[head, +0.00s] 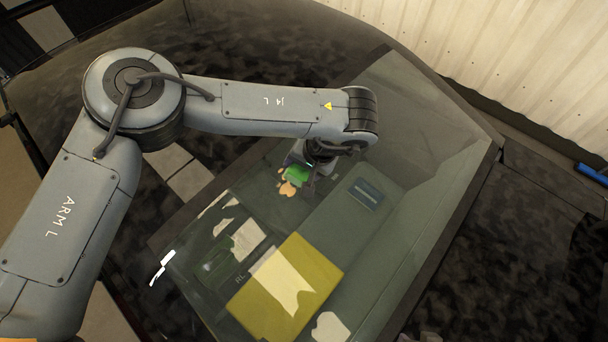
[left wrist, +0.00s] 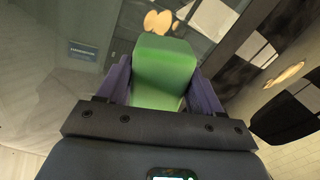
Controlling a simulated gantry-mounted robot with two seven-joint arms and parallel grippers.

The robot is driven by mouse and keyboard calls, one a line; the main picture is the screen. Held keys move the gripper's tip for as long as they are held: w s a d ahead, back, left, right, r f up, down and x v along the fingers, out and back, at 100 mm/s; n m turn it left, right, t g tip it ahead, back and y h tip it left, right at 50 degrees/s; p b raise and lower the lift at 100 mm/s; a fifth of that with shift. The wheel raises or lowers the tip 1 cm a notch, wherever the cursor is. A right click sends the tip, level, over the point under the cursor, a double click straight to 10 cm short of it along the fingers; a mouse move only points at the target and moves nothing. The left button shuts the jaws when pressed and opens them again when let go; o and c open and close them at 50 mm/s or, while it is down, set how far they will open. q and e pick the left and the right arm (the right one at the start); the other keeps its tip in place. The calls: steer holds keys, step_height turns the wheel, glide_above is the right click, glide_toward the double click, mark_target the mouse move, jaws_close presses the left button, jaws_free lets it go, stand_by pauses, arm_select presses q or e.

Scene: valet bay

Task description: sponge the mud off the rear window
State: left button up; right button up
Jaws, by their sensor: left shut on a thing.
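My left gripper (head: 307,172) is shut on a green sponge (head: 296,175) over the rear window (head: 400,190). In the left wrist view the sponge (left wrist: 165,65) sits between the two purple fingers of the left gripper (left wrist: 160,88). A small tan patch (head: 288,189), which looks like mud, lies on the glass just below the sponge. The patch (left wrist: 158,22) also shows beyond the sponge's far end in the left wrist view. I cannot tell whether the sponge touches the glass. My right gripper is in neither view.
Through the glass I see a yellow item (head: 322,262), a blue label (head: 367,193) and pale shapes that may be reflections. A corrugated cream wall (head: 520,60) stands at the upper right. A blue object (head: 592,173) lies at the right edge.

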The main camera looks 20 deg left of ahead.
arm_select(q)
steer(key=shift+w+a+f, duration=0.1)
steer(key=shift+w+f, duration=0.1)
steer(key=shift+f, duration=0.2)
steer(key=shift+x, duration=2.45)
steer(key=shift+a+f+b, duration=0.2)
steer(key=shift+f+b, duration=0.1)
steer(key=shift+f, duration=0.15)
steer(key=shift+w+a+f+b, duration=0.2)
steer(key=shift+f+b, duration=0.1)
steer(key=shift+f, duration=0.25)
steer(key=shift+s, duration=0.1)
